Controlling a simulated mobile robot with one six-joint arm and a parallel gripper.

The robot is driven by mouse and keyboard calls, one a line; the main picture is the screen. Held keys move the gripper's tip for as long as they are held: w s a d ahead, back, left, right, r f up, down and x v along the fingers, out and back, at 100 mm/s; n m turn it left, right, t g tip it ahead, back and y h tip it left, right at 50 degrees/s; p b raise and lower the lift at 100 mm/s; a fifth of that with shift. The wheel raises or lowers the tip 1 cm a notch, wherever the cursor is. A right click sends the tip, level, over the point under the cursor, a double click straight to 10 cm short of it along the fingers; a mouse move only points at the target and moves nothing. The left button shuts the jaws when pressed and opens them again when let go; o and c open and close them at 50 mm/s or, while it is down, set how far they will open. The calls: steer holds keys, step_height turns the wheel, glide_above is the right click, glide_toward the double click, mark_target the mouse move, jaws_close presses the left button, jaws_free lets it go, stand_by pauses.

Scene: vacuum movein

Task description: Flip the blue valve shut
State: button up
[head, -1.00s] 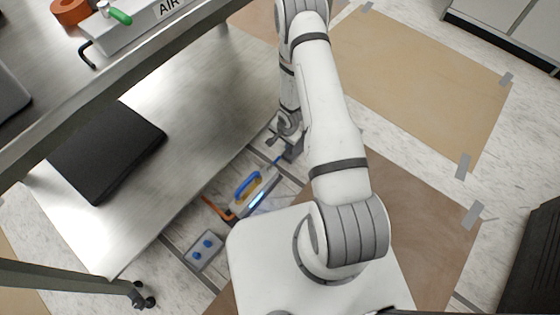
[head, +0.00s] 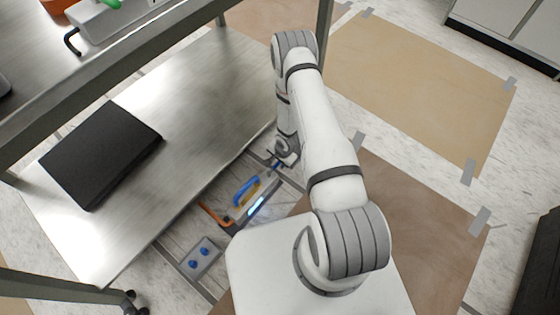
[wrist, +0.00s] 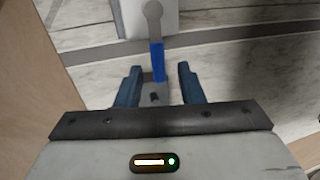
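The blue valve lever (wrist: 157,62) stands out from a grey pivot on a pale fixture at the top of the wrist view. Its free end reaches between the two blue fingers of my gripper (wrist: 159,82), with a gap on each side. The fingers are apart and not closed on it. In the head view my gripper (head: 282,160) is low beside the lower shelf's edge, near the floor. The lever is small and largely hidden by the gripper there.
A grey floor unit (head: 256,203) with a blue handle and orange hose lies close by. A plate with two blue knobs (head: 203,258) is nearer me. The metal lower shelf (head: 205,120) bears a black case (head: 100,152). Taped brown sheets (head: 415,90) cover floor at right.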

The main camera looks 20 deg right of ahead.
jaws_close()
stand_by(0.4)
